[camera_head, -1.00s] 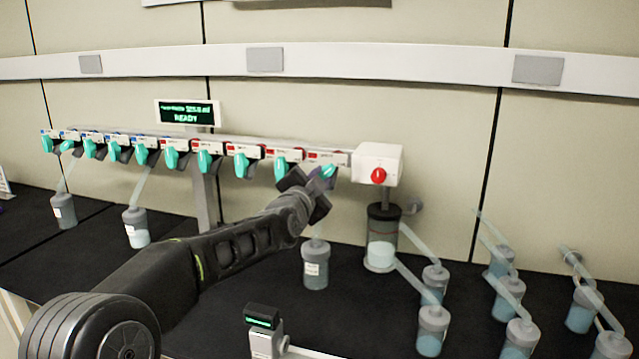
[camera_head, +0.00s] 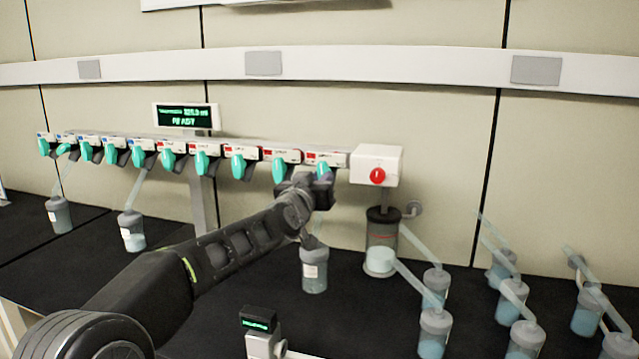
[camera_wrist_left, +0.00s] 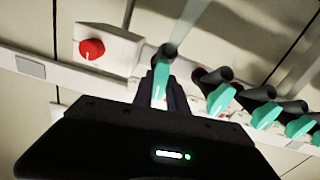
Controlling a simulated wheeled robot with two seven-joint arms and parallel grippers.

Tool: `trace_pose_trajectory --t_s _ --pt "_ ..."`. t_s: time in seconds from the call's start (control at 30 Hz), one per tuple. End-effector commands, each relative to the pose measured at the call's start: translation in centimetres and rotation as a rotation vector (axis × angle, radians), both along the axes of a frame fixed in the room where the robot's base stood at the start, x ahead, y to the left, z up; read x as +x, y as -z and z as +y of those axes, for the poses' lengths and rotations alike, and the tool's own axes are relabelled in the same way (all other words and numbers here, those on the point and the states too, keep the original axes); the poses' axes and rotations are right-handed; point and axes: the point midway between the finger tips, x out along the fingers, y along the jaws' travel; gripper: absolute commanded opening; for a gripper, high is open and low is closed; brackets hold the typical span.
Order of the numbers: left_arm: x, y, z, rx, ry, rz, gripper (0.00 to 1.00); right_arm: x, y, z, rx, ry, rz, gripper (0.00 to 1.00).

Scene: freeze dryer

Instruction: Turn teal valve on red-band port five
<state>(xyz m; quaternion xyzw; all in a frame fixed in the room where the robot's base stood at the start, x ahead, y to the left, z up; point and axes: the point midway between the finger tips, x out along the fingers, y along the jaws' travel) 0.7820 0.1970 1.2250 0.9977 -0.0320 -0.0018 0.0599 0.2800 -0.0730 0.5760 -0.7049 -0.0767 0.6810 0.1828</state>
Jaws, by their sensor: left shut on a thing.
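A row of teal valves hangs on a white manifold (camera_head: 225,146) along the wall, with blue bands at the left and red bands at the right. My left gripper (camera_head: 318,183) is shut on the rightmost teal valve (camera_head: 323,171), at a red-band port. In the left wrist view this teal valve (camera_wrist_left: 159,88) sits between the dark fingers. The neighbouring teal valve (camera_head: 279,169) hangs free just to the left, and it also shows in the left wrist view (camera_wrist_left: 220,99). A flask (camera_head: 314,270) with a white label hangs below the gripped port. My right gripper is not in view.
A white box with a red knob (camera_head: 377,175) closes the manifold's right end. A lidded vessel (camera_head: 382,235) stands under it. Several flasks with slanted tubes (camera_head: 434,325) stand at the right. A display (camera_head: 186,115) is above the manifold.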

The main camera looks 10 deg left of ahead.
Motion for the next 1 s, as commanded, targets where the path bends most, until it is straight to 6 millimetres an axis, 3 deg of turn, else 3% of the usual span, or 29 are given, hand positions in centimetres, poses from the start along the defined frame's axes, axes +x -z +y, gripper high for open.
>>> trace_pose_trajectory --t_s 0.7,1.0 --pt "0.0 0.1 -0.3 -0.671 0.001 0.046 0.00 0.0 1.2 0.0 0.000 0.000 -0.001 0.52" --pt "0.0 -0.1 -0.4 -0.867 0.001 0.059 0.00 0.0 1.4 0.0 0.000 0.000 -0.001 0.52"
